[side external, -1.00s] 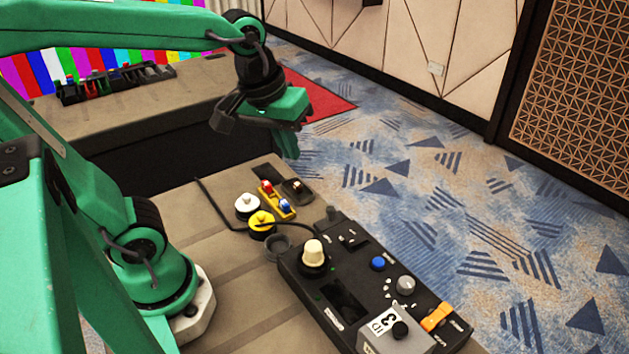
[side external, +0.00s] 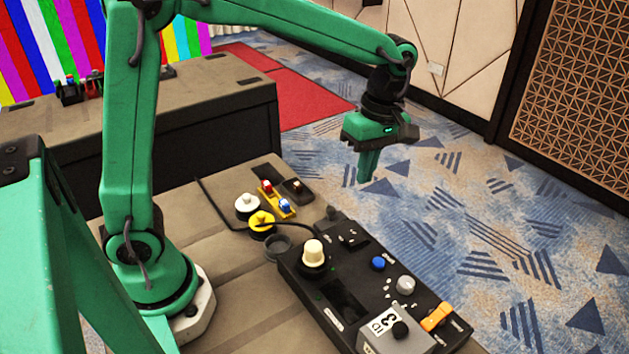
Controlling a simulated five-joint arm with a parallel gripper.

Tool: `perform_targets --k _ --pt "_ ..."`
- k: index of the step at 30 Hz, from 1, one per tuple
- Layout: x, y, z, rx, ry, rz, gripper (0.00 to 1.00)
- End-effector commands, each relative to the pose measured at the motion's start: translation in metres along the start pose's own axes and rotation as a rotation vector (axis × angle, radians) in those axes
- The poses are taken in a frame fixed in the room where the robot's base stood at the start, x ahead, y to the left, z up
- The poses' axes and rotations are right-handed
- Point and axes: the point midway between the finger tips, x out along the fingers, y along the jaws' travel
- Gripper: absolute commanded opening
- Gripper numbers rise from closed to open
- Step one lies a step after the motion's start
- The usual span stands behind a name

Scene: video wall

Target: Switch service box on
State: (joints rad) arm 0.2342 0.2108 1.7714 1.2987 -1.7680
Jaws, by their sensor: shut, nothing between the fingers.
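A black control box (side external: 345,300) lies on the near bench, with a cream knob (side external: 313,254), a blue button (side external: 378,263), a grey knob (side external: 405,285) and an orange switch (side external: 436,317) on top. I cannot tell which unit is the service box, and the labels are too small to read. A grey box marked 3 (side external: 384,328) with a black knob is at the front edge of the view. My gripper (side external: 369,180) is shut and empty, pointing down. It hangs in the air above and behind the control box, apart from everything.
Behind the control box are a yellow unit with red and blue buttons (side external: 275,201), a white knob (side external: 247,204), a yellow knob (side external: 262,222) and a black cable (side external: 212,206). A second bench (side external: 220,98) stands behind. Patterned carpet is right of the near bench.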

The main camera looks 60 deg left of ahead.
Motion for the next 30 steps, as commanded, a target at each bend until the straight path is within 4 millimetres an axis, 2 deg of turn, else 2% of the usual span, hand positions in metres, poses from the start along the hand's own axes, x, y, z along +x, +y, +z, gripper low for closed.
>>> perform_targets --k 11,16,23,30 --pt "0.004 0.004 0.003 -0.036 0.004 -0.013 0.00" --pt "0.013 0.003 0.003 -0.035 0.004 -0.013 0.00" --pt "0.039 0.002 0.004 -0.034 0.005 -0.015 0.00" --pt "0.076 0.001 0.005 -0.034 0.005 -0.016 0.00"
